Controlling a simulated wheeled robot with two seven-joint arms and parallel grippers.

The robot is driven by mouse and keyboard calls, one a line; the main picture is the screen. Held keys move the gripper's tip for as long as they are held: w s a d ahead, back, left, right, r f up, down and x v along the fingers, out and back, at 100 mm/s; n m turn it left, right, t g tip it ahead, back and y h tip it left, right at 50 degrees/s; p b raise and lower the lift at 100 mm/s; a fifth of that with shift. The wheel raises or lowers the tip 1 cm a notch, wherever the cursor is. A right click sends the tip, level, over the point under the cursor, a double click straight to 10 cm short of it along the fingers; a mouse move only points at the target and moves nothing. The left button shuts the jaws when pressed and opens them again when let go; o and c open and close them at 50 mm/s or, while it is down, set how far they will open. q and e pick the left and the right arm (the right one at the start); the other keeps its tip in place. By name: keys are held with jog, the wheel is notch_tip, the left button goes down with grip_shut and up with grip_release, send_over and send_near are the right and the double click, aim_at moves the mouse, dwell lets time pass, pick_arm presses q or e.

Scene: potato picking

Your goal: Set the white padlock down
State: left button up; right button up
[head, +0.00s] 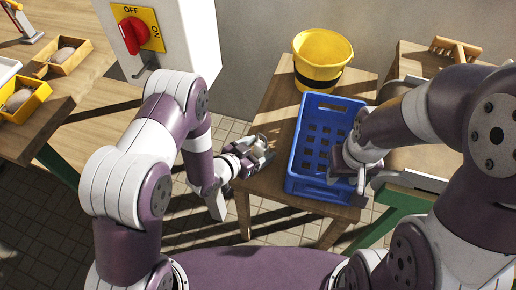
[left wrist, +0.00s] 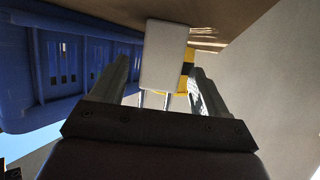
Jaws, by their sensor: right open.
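The white padlock (left wrist: 162,55) is between the fingers of my left gripper (left wrist: 163,75), its pale body pointing away from the palm and its shackle toward it. In the head view my left gripper (head: 260,151) is over the left edge of the small wooden table (head: 268,118), left of the blue crate. It is shut on the padlock; the exact finger contact is hard to see. My right gripper (head: 347,178) is open at the right side of the crate, partly hidden by its own arm.
The blue crate (head: 305,187) stands on the small table and looks empty. A yellow bucket (head: 322,60) stands behind it. A white post with a red switch (head: 133,33) rises at the left. A workbench (head: 85,80) with yellow bins (head: 38,100) is further left.

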pick_arm(q)
jog(key=shift+r, duration=0.2)
jog(key=shift+s+a+r, duration=0.15)
jog(key=shift+s+a, duration=0.05)
jog(key=p+v, duration=0.2)
jog(key=v, duration=0.9)
jog(key=w+a+r+n+g+y, duration=0.2)
jog(key=a+r+n+g+y, duration=0.2)
jog(key=a+y, duration=0.5)
jog(key=s+a+r+n+g, duration=0.1)
jog(key=s+r+n+g, duration=0.3)
jog(key=s+r, duration=0.3)
jog(key=s, duration=0.3)
jog(key=shift+a+n+g, duration=0.3)
jog(key=shift+a, duration=0.05)
jog(key=shift+w, duration=0.1)
